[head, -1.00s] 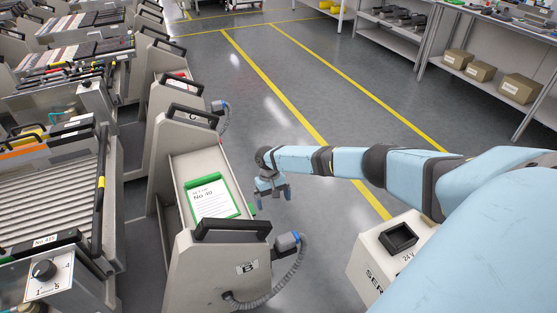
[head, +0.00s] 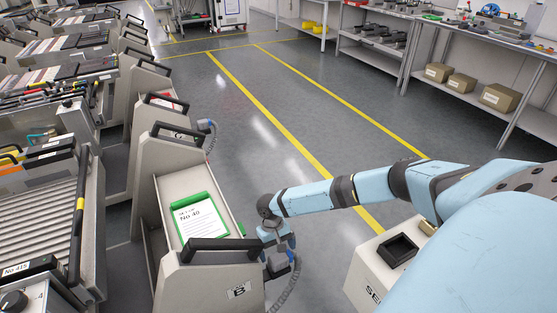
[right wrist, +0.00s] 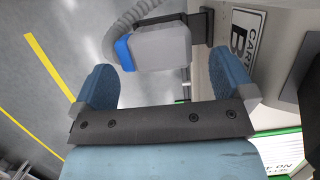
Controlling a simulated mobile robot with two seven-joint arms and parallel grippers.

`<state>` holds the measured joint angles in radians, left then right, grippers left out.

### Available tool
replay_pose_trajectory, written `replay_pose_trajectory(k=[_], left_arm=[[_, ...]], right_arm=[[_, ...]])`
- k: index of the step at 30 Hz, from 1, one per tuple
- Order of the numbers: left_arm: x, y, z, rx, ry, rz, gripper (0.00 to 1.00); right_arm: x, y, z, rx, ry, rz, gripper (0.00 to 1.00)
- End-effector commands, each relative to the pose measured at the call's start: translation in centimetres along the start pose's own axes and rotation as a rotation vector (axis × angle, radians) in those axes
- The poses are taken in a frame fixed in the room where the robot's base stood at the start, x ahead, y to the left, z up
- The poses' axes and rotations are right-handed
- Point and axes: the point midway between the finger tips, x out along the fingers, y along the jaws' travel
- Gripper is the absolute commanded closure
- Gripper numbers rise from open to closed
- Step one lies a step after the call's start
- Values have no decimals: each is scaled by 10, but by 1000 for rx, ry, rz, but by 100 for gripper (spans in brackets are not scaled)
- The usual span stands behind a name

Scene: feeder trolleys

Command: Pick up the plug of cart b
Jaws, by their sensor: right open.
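The plug of cart b (head: 278,266) is a grey block with a blue end and a grey corrugated cable, at the right side of cart b (head: 205,280). My right gripper (head: 279,243) is just above and behind it in the head view, partly covering it. In the right wrist view the plug (right wrist: 162,48) lies ahead of and between the two blue fingers of my right gripper (right wrist: 162,76). The jaws are open and empty; I cannot tell whether a finger touches the plug. The plug sits by a dark bracket (right wrist: 201,28) on the cart's panel. My left gripper is not in view.
A green-framed card (head: 201,221) lies in cart b's tray. Another cart with its own plug (head: 207,126) stands behind. Feeder trolleys fill the left. A cream box (head: 372,270) stands to the right. The grey floor with yellow lines is clear beyond.

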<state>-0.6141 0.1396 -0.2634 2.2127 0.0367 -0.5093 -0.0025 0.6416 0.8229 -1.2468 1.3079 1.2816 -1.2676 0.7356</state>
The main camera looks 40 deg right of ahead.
Motion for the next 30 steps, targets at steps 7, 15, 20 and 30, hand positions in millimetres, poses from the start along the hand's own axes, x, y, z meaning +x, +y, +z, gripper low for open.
replay_pose_trajectory(k=[7, 15, 20, 30], left_arm=[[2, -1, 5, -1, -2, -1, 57], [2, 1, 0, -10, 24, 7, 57], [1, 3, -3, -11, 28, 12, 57], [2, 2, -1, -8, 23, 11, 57]], right_arm=[[12, -1, 4, 0, 0, -1, 0], [50, 0, 4, 0, -1, 0, 0], [51, 0, 4, 0, 1, -2, 0], [51, 0, 4, 0, 0, -1, 60]])
